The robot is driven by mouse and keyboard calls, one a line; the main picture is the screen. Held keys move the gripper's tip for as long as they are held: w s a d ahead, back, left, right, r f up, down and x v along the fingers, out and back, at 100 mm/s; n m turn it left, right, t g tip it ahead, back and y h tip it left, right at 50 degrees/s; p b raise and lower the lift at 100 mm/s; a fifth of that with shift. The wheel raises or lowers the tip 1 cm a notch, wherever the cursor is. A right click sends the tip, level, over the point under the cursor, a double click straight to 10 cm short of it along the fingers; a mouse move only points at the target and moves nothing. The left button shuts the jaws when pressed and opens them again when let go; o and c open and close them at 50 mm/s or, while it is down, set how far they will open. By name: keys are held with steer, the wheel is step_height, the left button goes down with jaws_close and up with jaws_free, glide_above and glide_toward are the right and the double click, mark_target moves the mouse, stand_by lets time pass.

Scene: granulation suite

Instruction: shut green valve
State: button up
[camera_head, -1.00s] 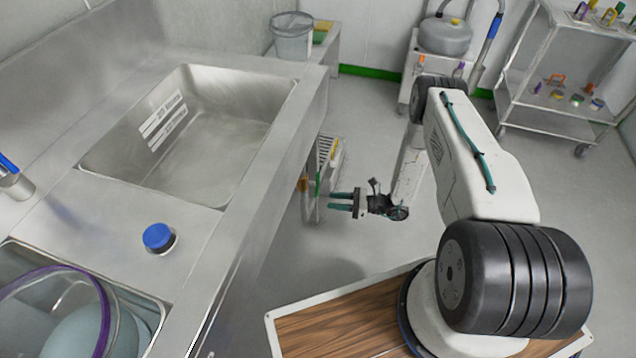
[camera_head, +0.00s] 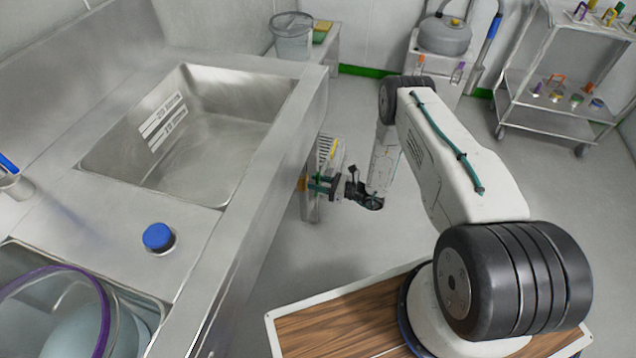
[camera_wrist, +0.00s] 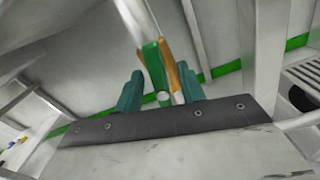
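The green valve handle (camera_wrist: 155,66) shows in the wrist view as an upright green lever, between the two teal fingers of my gripper (camera_wrist: 160,88). A gap is visible between the lever and at least the left finger. A round metal end sits at its base. An orange handle (camera_wrist: 182,80) stands just behind and to the right of it, partly covered by the green one. In the head view my gripper (camera_head: 316,185) reaches left to the pipework under the sink counter's edge, where the orange handle (camera_head: 302,184) shows. The fingers are apart; contact with the valve cannot be told.
The steel sink counter (camera_head: 215,225) fills the left, with its edge close above my gripper. A blue-capped item (camera_head: 158,237) stands on it. A slotted white panel (camera_head: 328,150) is just behind my gripper. A shelf cart (camera_head: 545,118) stands far right. The floor between is clear.

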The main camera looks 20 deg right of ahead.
jaws_close()
steer(key=shift+m, duration=0.3)
steer(key=m, duration=0.3)
steer(key=shift+w+d+f, duration=0.1)
steer(key=shift+w, duration=0.05)
steer(key=m, duration=0.4)
steer(key=shift+f, duration=0.1)
steer(key=m, duration=0.4)
steer(key=shift+w+d+f+m, duration=0.1)
steer(key=shift+f+m, duration=0.1)
steer(key=shift+m, duration=0.1)
steer(key=shift+f+m, duration=0.15)
steer(key=shift+m, duration=1.45)
